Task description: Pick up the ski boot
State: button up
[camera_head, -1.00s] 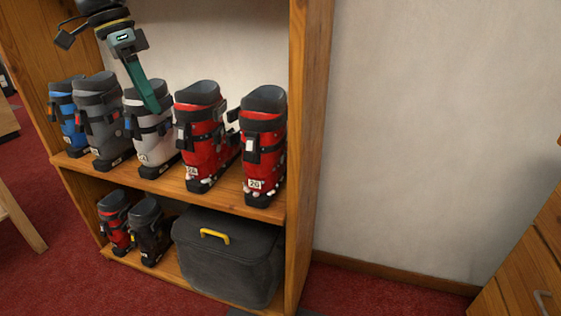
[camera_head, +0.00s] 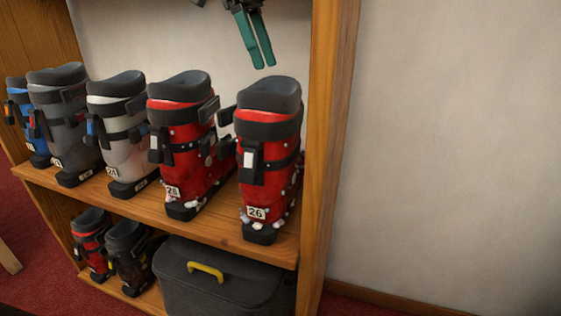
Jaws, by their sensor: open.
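Several ski boots stand upright in a row on the upper wooden shelf. From the right they are a red boot labelled 26 (camera_head: 265,160), another red boot (camera_head: 183,145), a white-grey boot (camera_head: 121,135), a grey boot (camera_head: 66,125) and a blue boot (camera_head: 37,145) partly hidden at the left. My gripper (camera_head: 263,58) is at the top of the view, above and behind the rightmost red boot, pointing down. Its two green fingers are apart and hold nothing. Most of my arm is out of the frame.
The lower shelf holds a small red boot (camera_head: 91,243), a dark boot (camera_head: 130,255) and a dark grey case (camera_head: 225,288) with a yellow handle. The shelf's right side panel (camera_head: 330,150) stands close beside the rightmost red boot. A bare wall lies to the right.

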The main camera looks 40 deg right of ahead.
jog(key=b+x, duration=0.2)
jog(key=x, duration=0.7)
jog(key=shift+s+d+f, duration=0.2)
jog(key=shift+f, duration=0.1)
jog(key=shift+c, duration=0.4)
grip_shut()
jog(key=shift+r, duration=0.1)
dwell(0.6)
